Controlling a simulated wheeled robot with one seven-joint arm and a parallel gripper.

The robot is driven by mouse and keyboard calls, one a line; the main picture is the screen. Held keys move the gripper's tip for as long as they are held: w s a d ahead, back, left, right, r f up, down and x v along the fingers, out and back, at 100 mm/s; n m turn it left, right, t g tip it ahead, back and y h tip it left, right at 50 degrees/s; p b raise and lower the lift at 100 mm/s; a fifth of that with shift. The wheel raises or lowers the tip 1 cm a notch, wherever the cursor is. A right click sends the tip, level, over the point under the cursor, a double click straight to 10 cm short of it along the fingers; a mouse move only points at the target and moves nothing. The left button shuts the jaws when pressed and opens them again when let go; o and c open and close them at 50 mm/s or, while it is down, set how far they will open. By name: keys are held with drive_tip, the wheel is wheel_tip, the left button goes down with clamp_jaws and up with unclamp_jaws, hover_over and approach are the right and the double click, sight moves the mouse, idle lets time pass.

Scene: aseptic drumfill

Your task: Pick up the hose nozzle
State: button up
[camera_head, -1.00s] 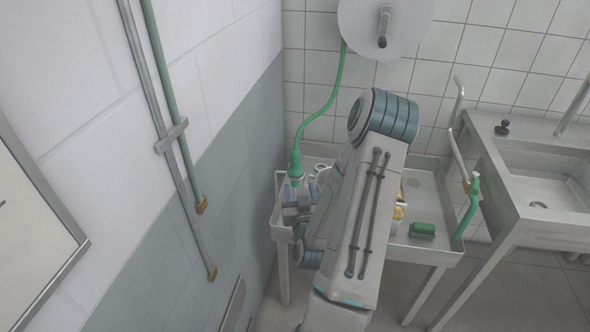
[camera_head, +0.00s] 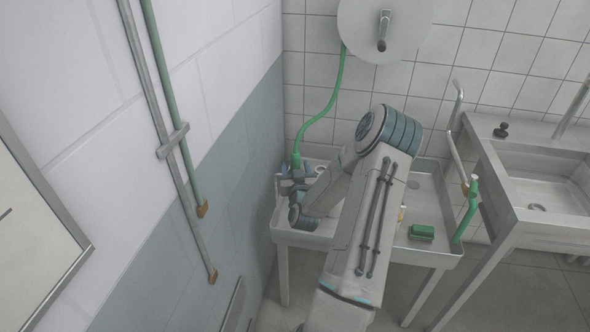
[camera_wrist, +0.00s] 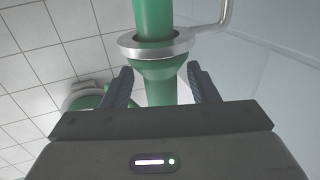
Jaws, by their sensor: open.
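The green hose nozzle (camera_wrist: 158,72) fills the middle of the wrist view, with a metal ring (camera_wrist: 156,42) around it. Its green top also shows in the head view (camera_head: 296,160) at the left end of the steel cart, where the green hose (camera_head: 325,112) runs down to it from the wall reel. My gripper (camera_wrist: 160,80) is open. Its two dark fingers stand on either side of the nozzle, below the ring in the picture. I cannot tell whether either finger touches it. In the head view my arm hides part of the cart, and the fingertips are hard to make out.
The steel cart (camera_head: 440,250) holds a green block (camera_head: 421,232) at its right. A second green hose end (camera_head: 470,205) stands by the cart's right edge. A sink bench (camera_head: 510,185) stands at the right, and the panelled wall (camera_head: 190,100) is close at the left.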

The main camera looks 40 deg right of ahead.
sight(295, 152)
drive_tip(key=shift+w+d, duration=0.15)
drive_tip(key=shift+w, duration=0.1)
drive_tip(key=c, duration=1.1)
drive_tip(key=shift+c, duration=0.2)
drive_tip(key=shift+r, duration=5)
